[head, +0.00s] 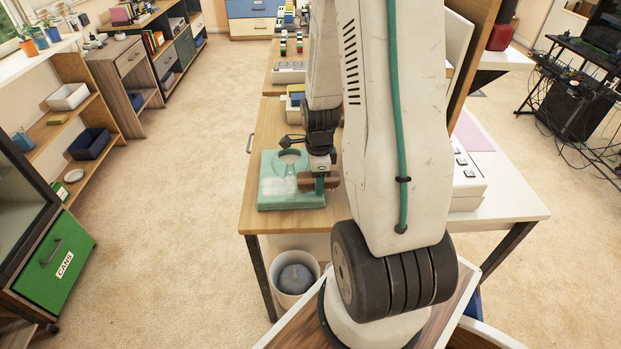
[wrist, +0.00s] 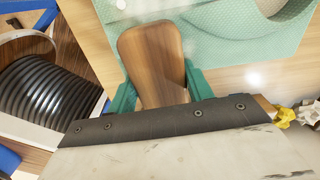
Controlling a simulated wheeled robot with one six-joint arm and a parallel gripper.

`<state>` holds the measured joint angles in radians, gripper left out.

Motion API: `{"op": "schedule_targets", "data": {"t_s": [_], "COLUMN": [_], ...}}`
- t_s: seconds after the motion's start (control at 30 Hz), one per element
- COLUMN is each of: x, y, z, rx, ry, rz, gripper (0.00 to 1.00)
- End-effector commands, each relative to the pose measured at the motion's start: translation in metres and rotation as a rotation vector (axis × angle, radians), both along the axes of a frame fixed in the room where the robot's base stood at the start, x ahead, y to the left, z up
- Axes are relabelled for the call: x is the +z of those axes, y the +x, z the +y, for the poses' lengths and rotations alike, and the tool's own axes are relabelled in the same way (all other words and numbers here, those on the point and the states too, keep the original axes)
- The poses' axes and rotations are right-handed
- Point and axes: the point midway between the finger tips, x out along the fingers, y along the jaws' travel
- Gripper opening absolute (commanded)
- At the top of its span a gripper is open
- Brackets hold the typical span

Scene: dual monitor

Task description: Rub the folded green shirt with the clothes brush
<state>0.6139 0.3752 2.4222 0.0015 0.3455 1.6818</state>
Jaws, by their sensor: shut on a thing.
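The folded green shirt (head: 270,198) lies flat on the near left end of the wooden table, with a pale patch on its front part. It also shows at the top right of the wrist view (wrist: 232,50). My gripper (head: 319,184) is at the shirt's right edge, pointing down. Its green fingers (wrist: 160,90) are shut on the clothes brush, whose brown wooden back (wrist: 152,55) lies between them. In the head view the brush (head: 305,182) reaches over the shirt's right side. Its bristles are hidden, and I cannot tell whether it touches the cloth.
The wooden table (head: 262,140) has bare wood behind the shirt. A white bin (head: 284,296) with a grey round thing stands on the floor below. A white desk (head: 515,205) adjoins at right. Crumpled yellow and white scraps (wrist: 285,116) show in the wrist view.

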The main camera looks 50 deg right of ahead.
Motion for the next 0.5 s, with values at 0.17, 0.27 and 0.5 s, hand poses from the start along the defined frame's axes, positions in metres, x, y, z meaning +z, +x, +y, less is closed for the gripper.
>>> {"op": "schedule_targets", "data": {"t_s": [0.17,0.27,0.5], "x": [0.0,0.001,0.0], "y": [-0.006,-0.006,0.005], "z": [-0.005,-0.005,0.006], "rx": [-0.002,-0.001,0.002], "ry": [0.001,0.001,0.001], "rz": [0.001,0.001,0.001], "gripper": [0.32,0.32,0.32]}}
